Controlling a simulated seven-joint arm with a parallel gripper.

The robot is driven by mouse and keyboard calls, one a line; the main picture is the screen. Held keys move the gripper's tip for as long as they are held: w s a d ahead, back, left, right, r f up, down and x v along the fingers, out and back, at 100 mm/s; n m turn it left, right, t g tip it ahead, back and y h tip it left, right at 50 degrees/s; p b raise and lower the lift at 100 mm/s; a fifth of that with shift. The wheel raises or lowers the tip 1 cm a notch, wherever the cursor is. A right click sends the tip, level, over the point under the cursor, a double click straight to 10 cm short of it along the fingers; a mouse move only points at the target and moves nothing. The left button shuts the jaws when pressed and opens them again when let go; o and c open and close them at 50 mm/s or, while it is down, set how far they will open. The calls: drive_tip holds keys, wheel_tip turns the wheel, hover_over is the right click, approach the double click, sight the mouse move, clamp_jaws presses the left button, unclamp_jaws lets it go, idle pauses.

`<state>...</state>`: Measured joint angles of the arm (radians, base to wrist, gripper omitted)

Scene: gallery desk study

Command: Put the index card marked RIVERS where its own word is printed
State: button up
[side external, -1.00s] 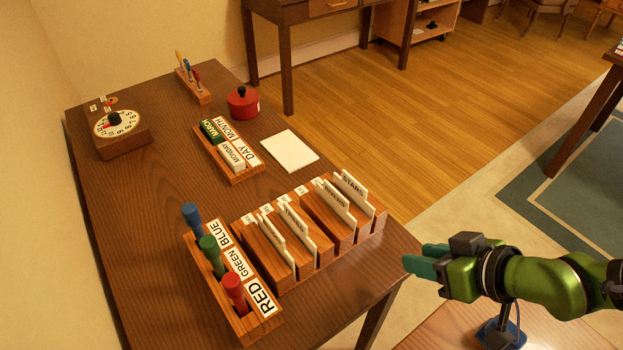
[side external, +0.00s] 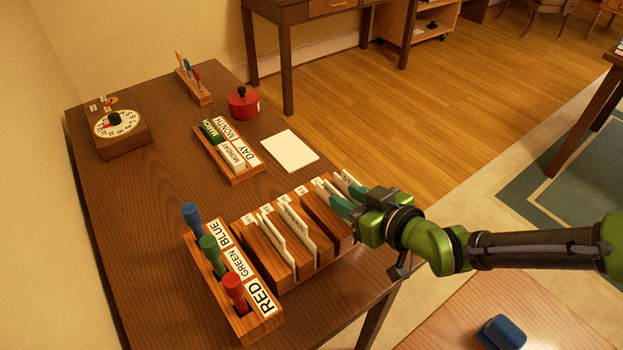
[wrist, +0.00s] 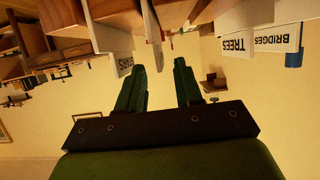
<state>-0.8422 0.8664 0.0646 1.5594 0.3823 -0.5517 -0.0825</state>
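My gripper (side external: 345,198) is at the right end of the wooden card block (side external: 348,240), its two green fingers apart around the upper part of a pale card (side external: 326,190). I cannot read this card's word, so I cannot tell whether it is RIVERS. Its edge seems to show between the open fingers in the wrist view (wrist: 152,22). A card marked STARS (wrist: 124,64) is just outside the left finger there; TREES (wrist: 238,43) and BRIDGES (wrist: 274,40) cards are at the right. In the side view, other cards (side external: 291,218) stand in the left slots. Small labels (side external: 251,217) on the block are unreadable.
A rack with blue, green and red pegs (side external: 232,288) adjoins the block at left. A MONTH and DAY holder (side external: 240,178), a white sheet (side external: 290,151), a red pot (side external: 243,103) and a dial box (side external: 122,140) stand farther back. The desk's left middle is clear.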

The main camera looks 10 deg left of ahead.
sight(338, 193)
drive_tip(key=shift+x, duration=2.95)
drive_tip(key=shift+a+r, duration=0.1)
drive_tip(key=shift+r, duration=0.05)
clamp_jaws()
